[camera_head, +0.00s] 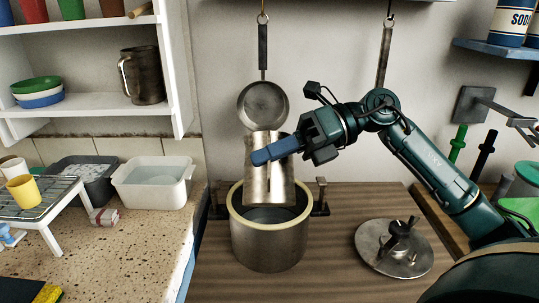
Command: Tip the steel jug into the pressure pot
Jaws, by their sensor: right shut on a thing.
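The steel jug (268,187) is in my right gripper (275,150), which is shut on it with its blue fingers across the jug's upper part. The jug hangs over the open mouth of the pressure pot (269,243), its lower end at or just inside the pale rim. I cannot tell how far the jug is tilted or whether anything flows from it. The pot stands on the wooden counter, with its side handles showing. Its round lid (372,240) lies on the counter to the right. My left gripper is not in view.
A pan (263,104) hangs on the wall behind the jug. A dark metal jug (143,77) stands on the white shelf. A white tub (153,184), a wire rack (43,199) and cups are at left. The wood in front of the pot is clear.

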